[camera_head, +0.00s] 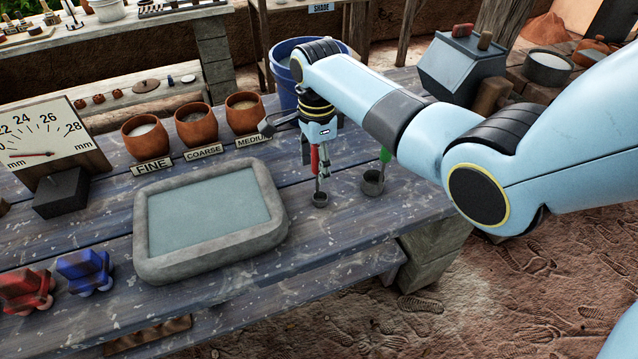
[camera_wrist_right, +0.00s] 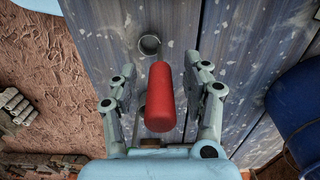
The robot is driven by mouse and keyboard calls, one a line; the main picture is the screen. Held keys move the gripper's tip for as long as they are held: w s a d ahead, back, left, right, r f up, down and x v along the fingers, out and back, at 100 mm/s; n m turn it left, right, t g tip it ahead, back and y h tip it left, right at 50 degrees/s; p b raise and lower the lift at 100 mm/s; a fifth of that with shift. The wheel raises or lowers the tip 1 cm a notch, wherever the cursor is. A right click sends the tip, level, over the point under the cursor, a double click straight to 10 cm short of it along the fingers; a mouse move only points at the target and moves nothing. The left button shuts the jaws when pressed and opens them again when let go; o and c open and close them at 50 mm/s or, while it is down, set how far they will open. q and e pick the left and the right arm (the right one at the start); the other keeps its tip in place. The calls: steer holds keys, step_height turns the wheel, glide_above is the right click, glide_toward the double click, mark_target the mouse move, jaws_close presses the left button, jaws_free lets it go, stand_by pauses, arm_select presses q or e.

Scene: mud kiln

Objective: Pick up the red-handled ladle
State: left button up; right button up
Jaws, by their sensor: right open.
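The red-handled ladle stands upright on the blue-grey table in the head view, its red handle (camera_head: 315,160) partly hidden by my gripper and its small metal cup (camera_head: 320,199) low at the table top. My right gripper (camera_head: 323,168) is above it, pointing down. In the right wrist view the red handle (camera_wrist_right: 160,98) lies between the spread fingers of my right gripper (camera_wrist_right: 162,82), with gaps on both sides. A round metal cup (camera_wrist_right: 150,45) shows beyond the handle; I cannot tell whose it is. My left gripper is out of view.
A green-handled ladle (camera_head: 373,182) stands close by on the right. A grey stone tray (camera_head: 152,268) lies to the left. Clay pots (camera_head: 195,129) with labels and a blue bucket (camera_head: 283,88) stand behind. The table's right edge is near; bare table lies in front of the ladles.

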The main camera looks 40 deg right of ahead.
jaws_close()
steer(key=shift+r, duration=0.1)
stand_by(0.3)
step_height(320, 180, up, 10)
steer(key=shift+f, duration=0.1)
steer(key=c, duration=0.7)
jaws_free()
jaws_close()
